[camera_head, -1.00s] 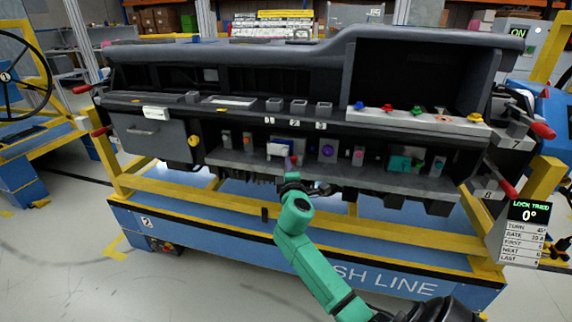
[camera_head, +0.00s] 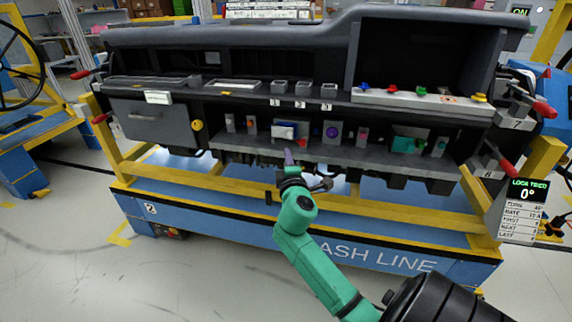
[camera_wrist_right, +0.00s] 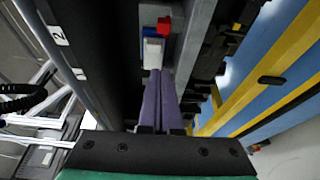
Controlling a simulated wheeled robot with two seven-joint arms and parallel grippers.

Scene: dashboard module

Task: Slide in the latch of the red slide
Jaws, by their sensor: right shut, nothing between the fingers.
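A small red block (camera_head: 302,145) is at the lower right of a white and blue part (camera_head: 284,131) in the dashboard's lower bay. In the right wrist view, the red block (camera_wrist_right: 163,25) is beside a blue piece (camera_wrist_right: 152,32), with a white block (camera_wrist_right: 152,49) nearer the fingers. I cannot tell which part is the latch. My right gripper (camera_head: 288,153) has purple fingers, shut and empty. It is just below and in front of the white part. In the wrist view its fingertips (camera_wrist_right: 159,72) appear close to the white block; contact is unclear. My left gripper is not in view.
A purple round knob (camera_head: 332,132) and a teal part (camera_head: 406,145) are to the right in the same bay. A yellow knob (camera_head: 197,125) is at the left. The bay's grey front ledge (camera_head: 345,157) and a yellow frame rail (camera_head: 395,225) lie below.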

